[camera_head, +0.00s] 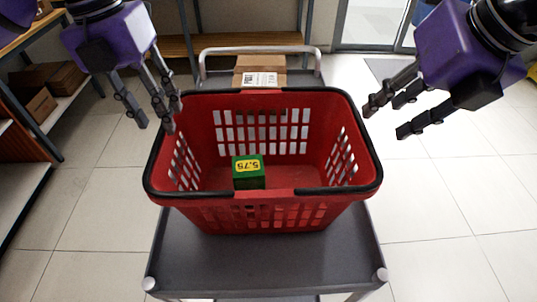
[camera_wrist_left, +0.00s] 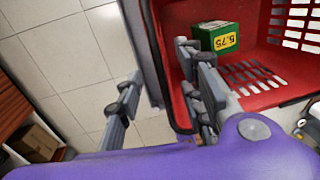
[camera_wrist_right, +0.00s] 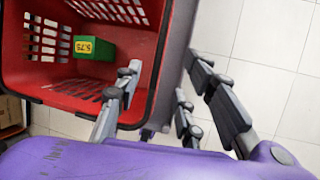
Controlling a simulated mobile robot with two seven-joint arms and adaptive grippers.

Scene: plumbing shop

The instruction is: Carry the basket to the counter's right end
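The red basket (camera_head: 258,213) with a black rim stands upright on a grey cart (camera_head: 262,262). A green box (camera_head: 249,181) with a yellow 5.75 label sits inside it; it also shows in both wrist views (camera_wrist_left: 216,36) (camera_wrist_right: 94,48). My left gripper (camera_head: 155,122) is open at the basket's left rim; in the left wrist view its fingers lie on either side of the wall. My right gripper (camera_head: 388,117) is open by the right rim, one finger over the basket's edge and the others outside. Contact with the rim cannot be told. No counter is identifiable.
A cardboard box (camera_head: 261,70) lies on the cart behind the basket, near the cart's metal handle (camera_head: 262,49). Shelves with cartons (camera_head: 40,104) stand at the left. Tiled floor (camera_head: 448,196) is clear at the right.

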